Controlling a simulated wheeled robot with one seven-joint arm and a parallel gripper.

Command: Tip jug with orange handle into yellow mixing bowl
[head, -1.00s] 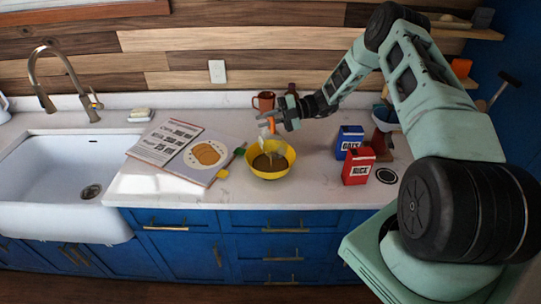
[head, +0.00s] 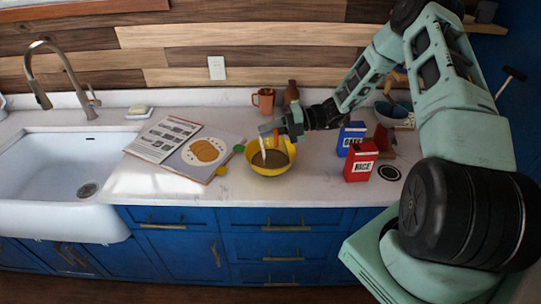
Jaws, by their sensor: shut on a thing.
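The yellow mixing bowl (head: 270,170) stands on the counter near its front edge, with brown contents inside. My gripper (head: 282,126) is above the bowl, shut on the jug (head: 266,128). The jug is small and pale and is tipped to the left over the bowl. Its orange handle (head: 277,137) shows just below my fingers. A pale stream runs from the jug down into the bowl. My fingers partly hide the jug.
An open cookbook (head: 207,153) lies left of the bowl. A blue box (head: 350,138) and a red box (head: 361,162) stand to the right. An orange-brown mug (head: 264,101) and a brown bottle (head: 291,93) stand behind. The sink (head: 62,170) is far left.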

